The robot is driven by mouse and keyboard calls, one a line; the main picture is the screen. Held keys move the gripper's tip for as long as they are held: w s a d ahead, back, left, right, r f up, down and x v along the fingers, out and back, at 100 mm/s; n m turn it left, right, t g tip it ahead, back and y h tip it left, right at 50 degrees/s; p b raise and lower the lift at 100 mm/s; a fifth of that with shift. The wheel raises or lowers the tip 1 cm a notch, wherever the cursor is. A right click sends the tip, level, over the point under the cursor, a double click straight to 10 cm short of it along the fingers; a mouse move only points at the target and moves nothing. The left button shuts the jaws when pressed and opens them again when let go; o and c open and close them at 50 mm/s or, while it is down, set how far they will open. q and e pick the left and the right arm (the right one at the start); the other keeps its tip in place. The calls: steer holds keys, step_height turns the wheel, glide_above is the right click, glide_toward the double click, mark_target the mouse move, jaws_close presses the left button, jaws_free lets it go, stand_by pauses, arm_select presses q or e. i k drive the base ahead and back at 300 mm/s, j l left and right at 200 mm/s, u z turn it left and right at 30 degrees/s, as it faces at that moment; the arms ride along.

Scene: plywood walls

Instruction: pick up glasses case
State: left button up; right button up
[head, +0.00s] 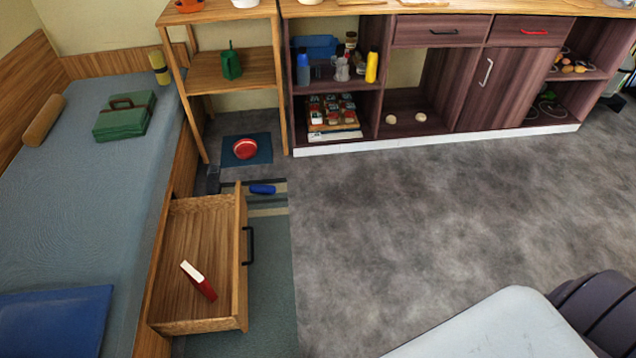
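A small blue elongated object (263,189) lies on the striped rug, just beyond the open drawer. Its shape fits a glasses case, but it is too small to be sure. A red and white object (199,281) lies in the open wooden drawer (187,230); I cannot tell exactly what it is. Neither of my grippers shows in the head view.
The drawer sticks out from under the bed (70,230) over the rug (272,290). A red round object (245,149) sits on a blue mat under the wooden shelf (235,72). The grey floor (410,210) before the dark cabinet (513,88) is clear.

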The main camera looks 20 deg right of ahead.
mark_target(268, 189)
steer(key=z, duration=0.3)
steer(key=i+l+u, duration=0.1)
steer(key=u, duration=0.35)
steer(key=i+l+u, duration=0.2)
steer(key=u, duration=0.3)
steer(key=i+l+u, duration=0.15)
steer(key=u, duration=0.3)
steer(key=l, duration=0.1)
